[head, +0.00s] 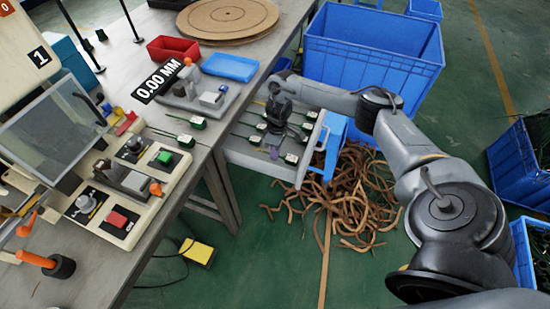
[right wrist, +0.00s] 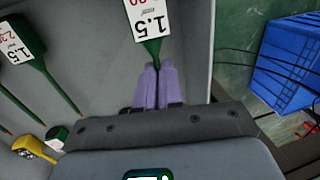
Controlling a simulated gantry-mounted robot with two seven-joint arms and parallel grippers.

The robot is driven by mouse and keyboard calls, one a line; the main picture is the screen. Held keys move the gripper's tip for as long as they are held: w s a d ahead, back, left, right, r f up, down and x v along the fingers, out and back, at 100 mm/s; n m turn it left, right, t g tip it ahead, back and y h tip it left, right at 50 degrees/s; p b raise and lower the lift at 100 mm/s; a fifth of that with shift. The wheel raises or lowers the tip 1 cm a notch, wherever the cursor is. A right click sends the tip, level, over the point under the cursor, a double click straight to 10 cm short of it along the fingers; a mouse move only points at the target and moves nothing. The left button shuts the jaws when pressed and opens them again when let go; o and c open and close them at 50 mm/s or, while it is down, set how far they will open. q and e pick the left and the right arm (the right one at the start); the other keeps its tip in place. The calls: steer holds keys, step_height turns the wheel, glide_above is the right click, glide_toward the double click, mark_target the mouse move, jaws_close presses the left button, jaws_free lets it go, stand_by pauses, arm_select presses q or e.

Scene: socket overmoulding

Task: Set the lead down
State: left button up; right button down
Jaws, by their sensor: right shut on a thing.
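My right gripper (head: 274,150) is over the light grey tray (head: 236,157) at the table's right side. In the right wrist view its purple fingertips (right wrist: 154,84) are shut on the green end of a lead (right wrist: 152,46). This lead has a white label reading 1.5 and lies over the tray's grey floor. I cannot tell whether it touches the floor. In the head view the arm hides most of it. Another green lead (right wrist: 28,42) with a 1.5 label lies to the left in the wrist view. My left gripper is not in view.
More leads (head: 198,122) lie on the table beside a gauge with a 0.00 MM display (head: 158,82). A large blue crate (head: 340,70) stands behind the tray. Brown strips (head: 350,200) are heaped on the floor. A blue tray (head: 230,66) and red tray (head: 172,48) sit farther back.

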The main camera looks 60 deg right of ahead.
steer(key=shift+f+b, duration=0.3)
steer(key=shift+f, duration=0.6)
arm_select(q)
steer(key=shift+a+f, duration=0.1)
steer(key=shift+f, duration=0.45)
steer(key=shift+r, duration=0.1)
arm_select(e)
steer(key=shift+f, duration=0.55)
steer(key=c, duration=1.3)
jaws_free()
steer(key=shift+r, duration=0.45)
arm_select(q)
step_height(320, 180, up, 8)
steer(key=p, duration=0.8)
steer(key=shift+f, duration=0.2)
arm_select(e)
steer(key=r, duration=0.4)
steer(key=d+r, duration=0.1)
steer(key=r, duration=0.3)
steer(key=d+r, duration=0.1)
steer(key=r, duration=0.3)
steer(key=shift+w+d, duration=0.1)
steer(key=shift+w, duration=0.1)
